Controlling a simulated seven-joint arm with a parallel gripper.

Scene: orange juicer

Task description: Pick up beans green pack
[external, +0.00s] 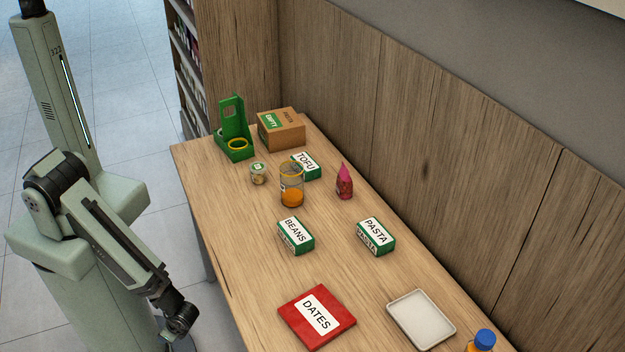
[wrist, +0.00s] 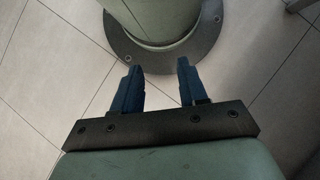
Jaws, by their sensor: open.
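The green beans pack (external: 296,236) is a small box with a white label reading BEANS. It lies on the wooden table near the middle of the external view. My gripper (wrist: 157,88) shows in the wrist view with its two dark blue fingers apart and nothing between them. It points down at the tiled floor and my round base. In the external view my arm hangs at the left, off the table's near side, well apart from the beans pack. The fingers are hard to make out there. The pack is not in the wrist view.
A pasta pack (external: 376,236) lies right of the beans, a red dates pack (external: 316,317) in front. Behind stand a glass with orange juice (external: 292,188), a tofu pack (external: 306,166), a pink pouch (external: 344,184) and a green juicer (external: 235,135). A white tray (external: 421,318) lies at front right.

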